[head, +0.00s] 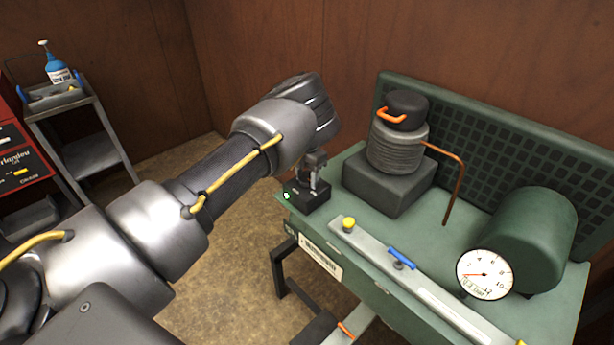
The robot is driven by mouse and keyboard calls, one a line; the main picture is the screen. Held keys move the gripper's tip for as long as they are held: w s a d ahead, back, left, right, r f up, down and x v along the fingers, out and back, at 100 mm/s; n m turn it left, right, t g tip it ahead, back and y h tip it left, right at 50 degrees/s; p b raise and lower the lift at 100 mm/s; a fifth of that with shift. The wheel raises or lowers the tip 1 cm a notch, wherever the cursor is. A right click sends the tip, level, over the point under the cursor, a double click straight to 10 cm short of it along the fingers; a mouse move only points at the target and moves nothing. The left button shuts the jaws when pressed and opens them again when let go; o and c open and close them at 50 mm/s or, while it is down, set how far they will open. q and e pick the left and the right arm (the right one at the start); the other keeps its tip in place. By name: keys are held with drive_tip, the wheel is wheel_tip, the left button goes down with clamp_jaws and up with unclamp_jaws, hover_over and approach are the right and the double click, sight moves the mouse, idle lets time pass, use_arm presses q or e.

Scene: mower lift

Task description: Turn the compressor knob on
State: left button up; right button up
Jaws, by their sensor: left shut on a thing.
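The compressor is a green bench unit with a ribbed grey cylinder head (396,145) and a round white gauge (484,274) with a red needle. A small black switch box (309,201) sits at the left end of its green top, with a small green light (286,196) at its left edge. My left gripper (314,188) points down onto this box. It is shut on the knob there, which the fingers mostly hide. I cannot tell the knob's angle. My right gripper is not in view.
A grey rail (420,288) with a yellow knob (348,223) and a blue lever (402,257) runs along the front edge. A copper pipe (455,185) rises behind it. A cart (79,120) with a blue bottle (56,68) stands at the far left. Brown floor lies between.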

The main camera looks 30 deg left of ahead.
sight(307, 179)
use_arm(q)
drive_tip(key=shift+n, duration=0.5)
idle(0.3)
drive_tip(key=o, duration=1)
drive_tip(key=shift+r, duration=0.5)
wheel_tip(307, 179, up, 10)
drive_tip(key=shift+f+b, duration=0.1)
drive_tip(key=shift+b, duration=0.95)
